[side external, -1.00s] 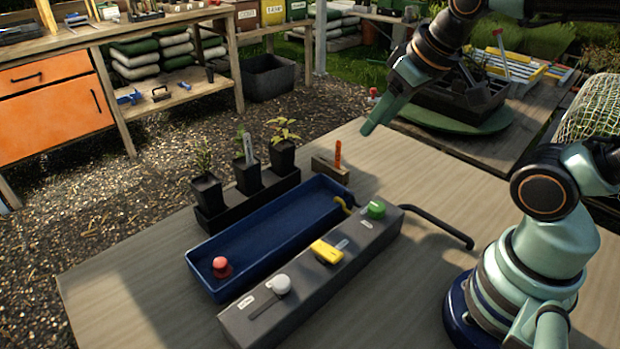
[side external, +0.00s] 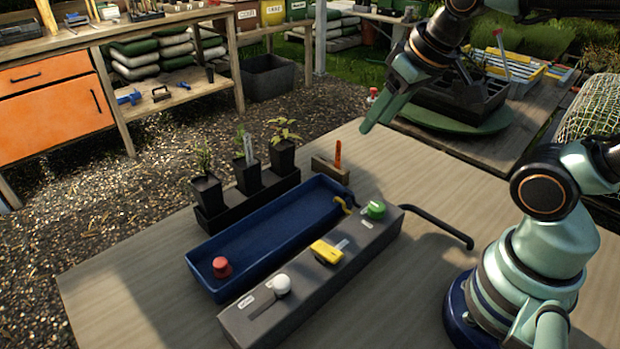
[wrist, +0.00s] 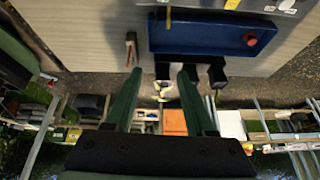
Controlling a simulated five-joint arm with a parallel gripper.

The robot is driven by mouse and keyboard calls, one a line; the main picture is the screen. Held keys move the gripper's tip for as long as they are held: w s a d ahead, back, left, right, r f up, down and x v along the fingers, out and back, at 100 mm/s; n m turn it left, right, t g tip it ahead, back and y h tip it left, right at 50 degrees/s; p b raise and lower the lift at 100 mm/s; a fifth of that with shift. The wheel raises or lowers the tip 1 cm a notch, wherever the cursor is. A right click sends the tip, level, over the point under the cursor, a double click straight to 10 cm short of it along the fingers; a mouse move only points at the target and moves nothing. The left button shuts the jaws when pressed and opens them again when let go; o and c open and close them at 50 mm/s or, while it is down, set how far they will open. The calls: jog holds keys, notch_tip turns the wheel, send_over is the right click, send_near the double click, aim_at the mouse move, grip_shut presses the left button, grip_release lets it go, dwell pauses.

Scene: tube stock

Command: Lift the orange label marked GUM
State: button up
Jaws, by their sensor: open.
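The orange label (side external: 338,155) stands upright in a small wooden block (side external: 330,168) on the table, behind the blue tray's far right corner. Its lettering is too small to read. In the wrist view the block (wrist: 131,52) lies left of centre, with the label seen nearly end-on. My gripper (side external: 376,124) is open and empty, above and to the right of the label in the side view. In the wrist view its two green fingers (wrist: 160,74) are apart, and the label lies beyond the left fingertip.
A blue tray (side external: 218,246) holds a red knob (side external: 221,267). Beside it is a grey control box (side external: 254,324) with white, yellow and green controls. Potted plants stand in a black holder (side external: 215,219) left of the label. The table's right side is mostly clear.

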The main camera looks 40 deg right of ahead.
jog(key=w+d+r+m+g, duration=0.1)
jog(key=w+d+m+g, duration=0.1)
jog(key=w+m, duration=0.3)
jog(key=m+g, duration=0.3)
jog(key=m, duration=0.9)
send_over(338, 148)
notch_tip(338, 148, down, 7)
jog(key=shift+f, duration=6.15)
jog(key=shift+c, duration=0.3)
grip_shut()
